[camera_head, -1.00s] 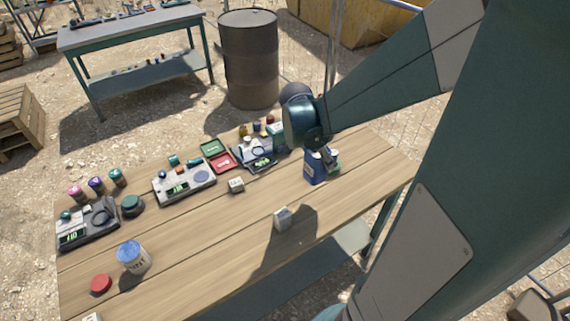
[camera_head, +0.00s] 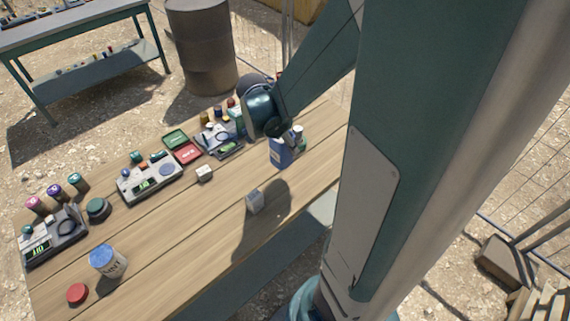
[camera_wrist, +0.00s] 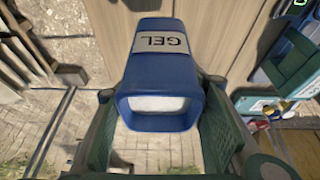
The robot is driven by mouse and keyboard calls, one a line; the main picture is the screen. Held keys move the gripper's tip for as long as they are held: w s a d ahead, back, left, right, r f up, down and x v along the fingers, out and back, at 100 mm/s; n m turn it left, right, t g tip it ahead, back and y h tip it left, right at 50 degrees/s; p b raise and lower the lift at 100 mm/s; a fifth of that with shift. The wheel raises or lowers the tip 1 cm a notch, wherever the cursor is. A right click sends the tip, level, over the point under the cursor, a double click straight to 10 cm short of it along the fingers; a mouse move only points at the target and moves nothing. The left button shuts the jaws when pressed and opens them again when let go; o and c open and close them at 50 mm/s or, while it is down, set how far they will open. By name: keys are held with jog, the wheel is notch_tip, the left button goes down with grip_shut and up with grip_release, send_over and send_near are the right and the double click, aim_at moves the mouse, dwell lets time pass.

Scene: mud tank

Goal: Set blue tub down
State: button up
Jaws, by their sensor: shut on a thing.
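The blue tub (camera_head: 281,153) is at the right part of the wooden table, under the end of my arm. In the wrist view the tub (camera_wrist: 158,75) shows a white label reading GEL and a pale patch inside its blue rim. My gripper (camera_head: 287,138) is shut on the tub. In the wrist view its green-padded fingers (camera_wrist: 160,138) stand on either side of the tub. I cannot tell whether the tub's base touches the tabletop.
Scales (camera_head: 150,180), a green tray (camera_head: 175,138) and a red tray (camera_head: 187,153) line the back. A blue-lidded jar (camera_head: 108,262) and red lid (camera_head: 77,293) stand front left.

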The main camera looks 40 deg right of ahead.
aim_at(273, 141)
jog(key=shift+f+b, duration=0.3)
jog(key=shift+f, duration=1.85)
jog(key=shift+f, duration=0.1)
jog(key=shift+f+b, duration=0.35)
jog(key=shift+f, duration=1.65)
jog(key=shift+f, duration=0.2)
jog(key=o, duration=1.1)
jog(key=shift+r, duration=0.25)
jog(key=shift+p+v, duration=0.9)
jog(key=shift+v, duration=5.05)
